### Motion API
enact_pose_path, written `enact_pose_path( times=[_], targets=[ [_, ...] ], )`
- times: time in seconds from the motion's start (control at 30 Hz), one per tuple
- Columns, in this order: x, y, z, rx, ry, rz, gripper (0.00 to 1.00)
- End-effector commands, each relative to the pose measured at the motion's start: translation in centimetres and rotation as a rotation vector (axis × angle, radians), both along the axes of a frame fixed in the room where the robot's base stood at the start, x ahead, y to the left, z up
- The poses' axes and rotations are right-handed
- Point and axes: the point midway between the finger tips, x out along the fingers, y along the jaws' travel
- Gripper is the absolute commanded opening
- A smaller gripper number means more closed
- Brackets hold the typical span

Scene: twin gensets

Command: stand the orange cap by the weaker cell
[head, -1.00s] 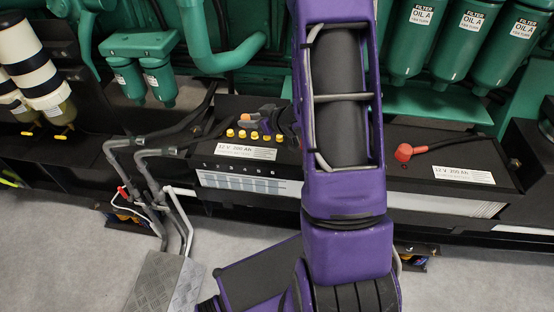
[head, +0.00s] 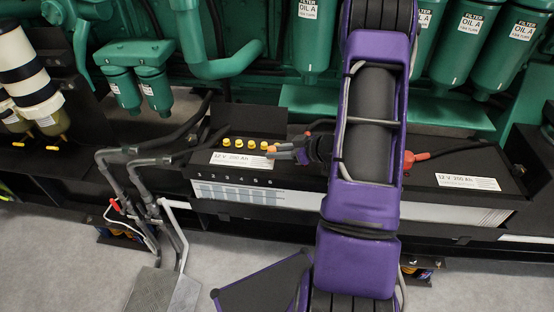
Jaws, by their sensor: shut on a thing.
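My gripper (head: 284,148) reaches in from the right over the left battery (head: 215,180). It is shut on the small orange cap (head: 271,149), which shows at its tips near the right end of the battery's white label. Whether the cap touches the battery top is hard to tell. Several yellow cell caps (head: 244,144) stand in a row behind the label; my gripper may hide more at the right end. Cell numbers 1 to 6 run along the front edge above a pale translucent strip (head: 238,194). The levels in it are too small to compare.
Grey pipes and black cables (head: 150,160) rise at the battery's left. My arm covers the middle. The right battery (head: 500,170) has a red terminal cover (head: 418,156) and cable. Green filters (head: 440,40) and pipework stand behind.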

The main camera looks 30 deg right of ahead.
Motion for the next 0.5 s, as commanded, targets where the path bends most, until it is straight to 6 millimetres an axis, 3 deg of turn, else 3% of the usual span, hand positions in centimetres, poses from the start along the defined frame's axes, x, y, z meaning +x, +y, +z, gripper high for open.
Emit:
enact_pose_path(
  times=[0.13, 0.5],
  targets=[
    [0.0, 0.0, -2.4, 0.002, 0.001, 0.0, 0.0],
    [0.0, 0.0, -2.9, 0.0, 0.0, 0.0, 0.0]
  ],
)
